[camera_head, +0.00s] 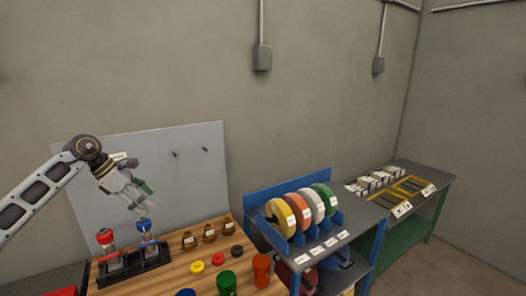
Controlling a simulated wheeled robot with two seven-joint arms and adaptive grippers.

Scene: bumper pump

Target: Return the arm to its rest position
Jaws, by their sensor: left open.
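My left arm (45,189) comes in from the left edge, raised in front of the grey back panel. My left gripper (146,208) hangs from its end, tilted down and to the right. It is open and no held object shows in it. Its fingertips are just above, in the picture, the blue-topped bottle (147,236), which stands in a black rack (134,266). I cannot tell whether they touch. A red-topped bottle (106,243) stands in the same rack to the left. My right gripper is not in view.
The wooden table (175,282) holds several small brown bottles (209,233), coloured discs (218,258) and cups (261,270). To the right, a blue-framed shelf (290,185) holds coloured reels (279,216). A green bench (404,246) stands farther right. The air above the table's right part is clear.

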